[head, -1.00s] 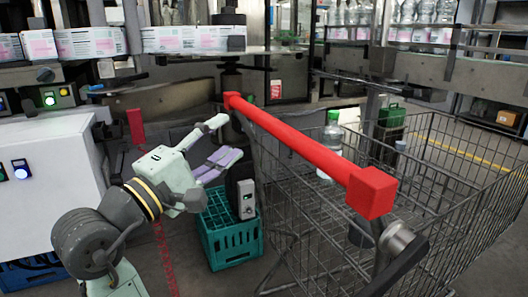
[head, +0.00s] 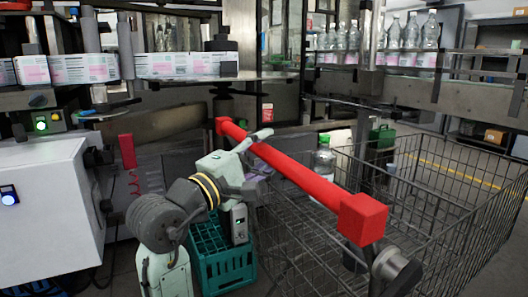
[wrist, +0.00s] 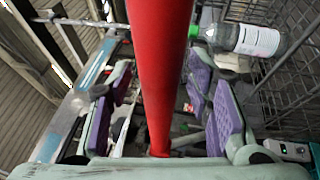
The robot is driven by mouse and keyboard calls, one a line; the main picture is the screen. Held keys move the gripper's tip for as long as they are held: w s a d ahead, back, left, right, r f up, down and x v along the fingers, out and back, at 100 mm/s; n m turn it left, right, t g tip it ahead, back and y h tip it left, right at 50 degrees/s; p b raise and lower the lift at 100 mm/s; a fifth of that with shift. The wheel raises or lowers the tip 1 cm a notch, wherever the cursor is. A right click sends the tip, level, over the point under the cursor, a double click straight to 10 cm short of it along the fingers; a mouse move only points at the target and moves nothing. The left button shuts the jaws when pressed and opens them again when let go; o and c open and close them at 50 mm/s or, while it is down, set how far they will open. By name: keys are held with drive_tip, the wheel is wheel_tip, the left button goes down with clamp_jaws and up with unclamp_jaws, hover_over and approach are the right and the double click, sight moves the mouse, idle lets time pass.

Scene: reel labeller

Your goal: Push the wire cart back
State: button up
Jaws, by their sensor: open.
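The wire cart (head: 420,215) stands at the right in the head view, with its red handle bar (head: 300,177) running from centre back to front right. My gripper (head: 258,150) is at the far half of the bar in the head view, partly hidden behind it. In the wrist view, the red bar (wrist: 162,70) passes between the purple-padded fingers of my gripper (wrist: 165,105). The fingers are open, with a gap on both sides of the bar. A bottle with a green cap (head: 324,160) is in the cart; it also shows in the wrist view (wrist: 245,39).
A green crate (head: 222,262) stands on the floor beside the cart, under my arm. A white cabinet (head: 50,205) is at the left. The labelling machine with a row of bottles (head: 390,38) runs along the back.

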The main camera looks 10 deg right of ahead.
clamp_jaws()
idle(0.6)
